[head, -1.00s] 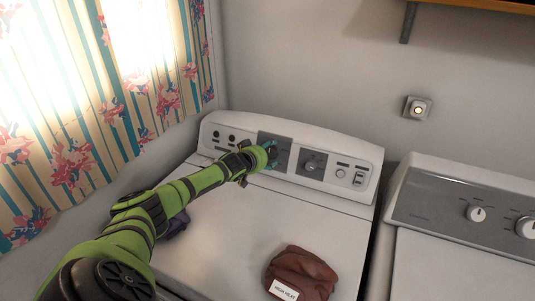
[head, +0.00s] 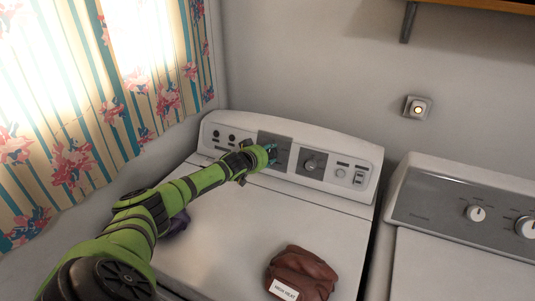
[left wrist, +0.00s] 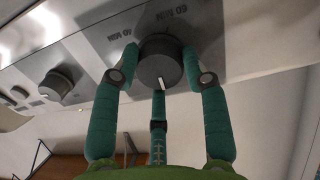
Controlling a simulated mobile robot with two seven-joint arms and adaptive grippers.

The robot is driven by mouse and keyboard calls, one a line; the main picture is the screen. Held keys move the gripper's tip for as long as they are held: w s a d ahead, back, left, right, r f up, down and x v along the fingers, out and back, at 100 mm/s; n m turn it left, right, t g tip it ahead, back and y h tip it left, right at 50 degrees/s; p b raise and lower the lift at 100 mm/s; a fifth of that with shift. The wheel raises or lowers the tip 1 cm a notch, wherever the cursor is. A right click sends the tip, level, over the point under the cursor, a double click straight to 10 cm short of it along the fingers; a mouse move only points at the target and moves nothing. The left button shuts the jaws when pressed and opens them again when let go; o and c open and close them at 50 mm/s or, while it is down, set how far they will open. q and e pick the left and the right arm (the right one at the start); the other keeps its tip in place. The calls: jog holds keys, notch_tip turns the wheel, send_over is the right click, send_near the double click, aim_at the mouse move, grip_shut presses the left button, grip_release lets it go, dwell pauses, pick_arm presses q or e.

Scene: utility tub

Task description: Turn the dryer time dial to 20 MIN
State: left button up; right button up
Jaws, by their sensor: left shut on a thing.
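The dryer time dial (left wrist: 158,62) is a round dark knob with a white pointer mark in the left wrist view. The mark points toward the bottom of that picture, slightly right. Inverted labels reading 40 MIN and 60 MIN show above the dial; no 20 MIN label is legible. My left gripper (left wrist: 160,78) is shut on the dial, with teal fingers on both sides and one below it. In the head view my left gripper (head: 271,154) is at the dryer's control panel (head: 290,149) and mostly hides the dial. My right gripper is out of view.
A second dryer dial (head: 312,163) sits right of the gripper, with a switch (head: 358,177) beyond. A brown cloth (head: 305,268) with a HIGH HEAT tag lies on the dryer top. A washer (head: 450,260) stands right.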

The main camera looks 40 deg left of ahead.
pick_arm(q)
jog(key=m, duration=0.2)
jog(key=m+p, duration=0.1)
jog(key=m, duration=0.3)
jog(key=shift+w+r, duration=0.1)
jog(key=shift+r, duration=0.25)
jog(key=m+y+p, duration=0.1)
jog(key=m, duration=0.5)
dwell(0.4)
jog(key=o, duration=1.1)
jog(key=shift+o, duration=0.2)
jog(key=shift+d+f+g, duration=0.1)
jog(key=shift+g, duration=0.2)
jog(key=shift+f, duration=0.1)
